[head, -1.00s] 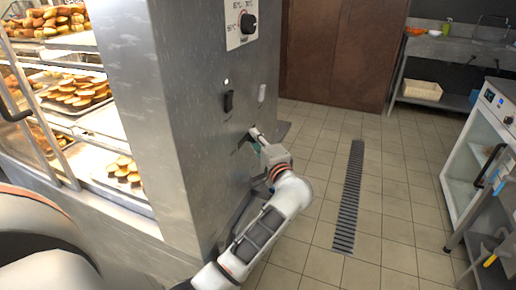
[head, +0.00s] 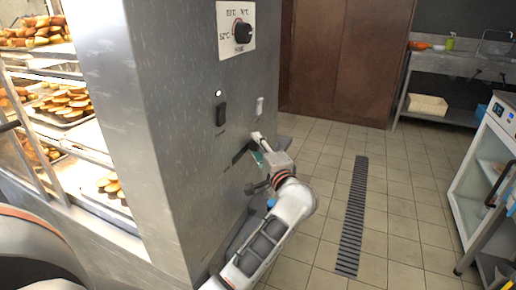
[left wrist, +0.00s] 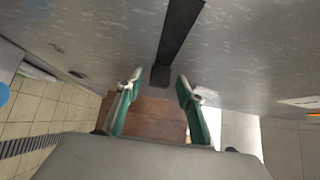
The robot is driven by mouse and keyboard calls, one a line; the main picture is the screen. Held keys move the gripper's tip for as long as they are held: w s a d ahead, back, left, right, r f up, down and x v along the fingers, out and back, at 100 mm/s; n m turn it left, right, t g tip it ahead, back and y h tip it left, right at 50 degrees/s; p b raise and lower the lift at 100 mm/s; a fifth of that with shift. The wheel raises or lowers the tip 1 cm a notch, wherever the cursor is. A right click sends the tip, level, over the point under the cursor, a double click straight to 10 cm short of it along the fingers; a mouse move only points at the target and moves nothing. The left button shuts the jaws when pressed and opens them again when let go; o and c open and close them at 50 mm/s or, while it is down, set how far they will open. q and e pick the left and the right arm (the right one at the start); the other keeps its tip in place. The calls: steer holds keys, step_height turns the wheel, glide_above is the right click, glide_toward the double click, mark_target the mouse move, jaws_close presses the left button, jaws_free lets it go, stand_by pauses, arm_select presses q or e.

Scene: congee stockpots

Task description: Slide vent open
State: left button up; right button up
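The metal cabinet (head: 165,110) of the food display stands left of centre in the head view. A dark slot (head: 241,154), which looks like the vent, is low on its side face. In the left wrist view a dark strip (left wrist: 180,30) runs down the metal face and ends in a dark block or tab (left wrist: 160,77). My left gripper (head: 259,148) is at this slot. Its green-padded fingers are apart, one on each side of the block in the left wrist view (left wrist: 158,84); contact cannot be told. My right gripper is not in view.
A temperature knob (head: 245,34) and a black switch (head: 221,113) are above the slot. Bread trays (head: 65,100) fill the display at left. Tiled floor with a drain grate (head: 352,215) is open to the right, before a glass-fronted appliance (head: 482,180).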

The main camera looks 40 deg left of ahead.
arm_select(q)
steer(key=shift+s+d+f, duration=0.1)
steer(key=shift+s+d, duration=0.1)
steer(key=shift+d, duration=0.25)
steer(key=v, duration=1.1)
